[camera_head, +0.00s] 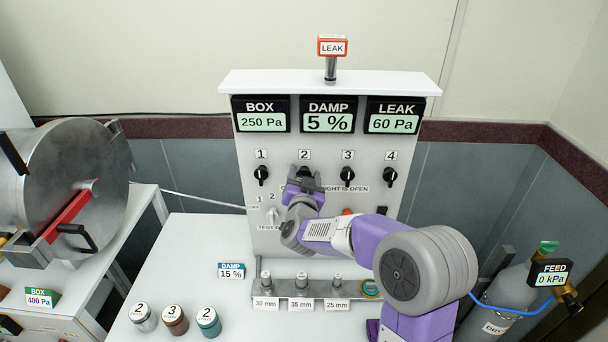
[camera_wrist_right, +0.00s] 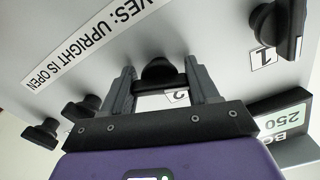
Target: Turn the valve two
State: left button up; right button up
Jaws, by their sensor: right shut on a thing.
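The upright white panel carries a row of black valve knobs numbered 1 to 4. Valve two's knob (camera_head: 304,170) is second from the left and largely hidden by my right gripper (camera_head: 303,186). In the right wrist view, the knob of valve two (camera_wrist_right: 158,72) sits between the two fingers of my right gripper (camera_wrist_right: 163,88), which is shut on it. The number 2 label (camera_wrist_right: 176,97) shows between the fingers. The knob's exact angle is hard to tell. My left gripper is not in view.
Valve one (camera_head: 261,174) and valve three (camera_head: 347,175) flank the gripper; valve four (camera_head: 390,175) is farther right. Displays read BOX 250 Pa (camera_head: 261,122), DAMP 5 % (camera_head: 328,122), LEAK 60 Pa (camera_head: 394,123). Numbered canisters (camera_head: 175,320) stand on the white table. A gas cylinder (camera_head: 510,292) is at right.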

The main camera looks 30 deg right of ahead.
jog(key=shift+n+p, duration=0.95)
jog(key=shift+n, duration=0.95)
jog(key=o, duration=1.1)
jog(key=shift+c, duration=0.2)
